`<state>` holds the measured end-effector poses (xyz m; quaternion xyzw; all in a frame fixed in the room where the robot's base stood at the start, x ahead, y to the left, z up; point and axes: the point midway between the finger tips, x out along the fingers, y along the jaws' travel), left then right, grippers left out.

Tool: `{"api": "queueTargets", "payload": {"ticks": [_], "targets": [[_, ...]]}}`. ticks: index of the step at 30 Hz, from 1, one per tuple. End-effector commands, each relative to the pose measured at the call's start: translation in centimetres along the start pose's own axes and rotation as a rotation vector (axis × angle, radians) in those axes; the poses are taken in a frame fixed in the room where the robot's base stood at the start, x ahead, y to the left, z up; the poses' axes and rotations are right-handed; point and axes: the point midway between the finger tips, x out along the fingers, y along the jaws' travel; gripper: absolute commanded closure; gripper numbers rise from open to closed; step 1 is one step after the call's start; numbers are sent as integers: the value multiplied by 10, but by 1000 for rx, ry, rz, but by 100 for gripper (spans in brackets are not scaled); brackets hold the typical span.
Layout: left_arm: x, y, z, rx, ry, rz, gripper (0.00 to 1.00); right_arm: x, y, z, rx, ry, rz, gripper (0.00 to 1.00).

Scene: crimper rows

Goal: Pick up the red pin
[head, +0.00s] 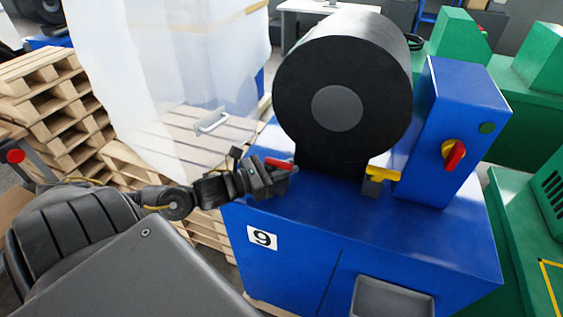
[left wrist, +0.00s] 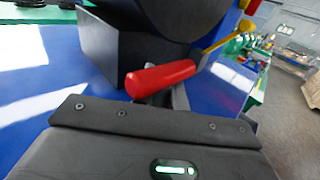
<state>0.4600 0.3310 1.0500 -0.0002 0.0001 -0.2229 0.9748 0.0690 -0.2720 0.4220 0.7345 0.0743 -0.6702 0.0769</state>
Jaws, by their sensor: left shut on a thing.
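The red pin (head: 278,163) is a short red cylinder at the end of my left arm, over the left part of the blue machine's top. My left gripper (head: 284,172) is shut on it. In the left wrist view the red pin (left wrist: 160,78) lies crosswise just beyond the gripper body, tilted up to the right. The fingers are mostly hidden there. My right gripper is out of view.
The blue crimper (head: 300,215) marked 9 carries a big black drum (head: 380,75), a yellow part (head: 383,174) and a red-yellow switch (head: 454,153). Wooden pallets (head: 45,95) and a translucent sheet (head: 120,70) stand left. Green machines (head: 500,140) stand right.

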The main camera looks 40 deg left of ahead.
Motion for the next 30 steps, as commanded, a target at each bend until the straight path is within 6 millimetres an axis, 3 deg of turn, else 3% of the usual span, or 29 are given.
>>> {"api": "queueTargets", "payload": {"ticks": [8,17,26,30], "targets": [[0,0,16,3,-1,-2,100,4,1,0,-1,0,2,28],[0,-1,73,8,-2,-4,100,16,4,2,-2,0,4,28],[-32,-1,68,-2,9,-2,100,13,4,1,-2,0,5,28],[-51,0,71,-7,6,2,100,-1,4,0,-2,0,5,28]]}}
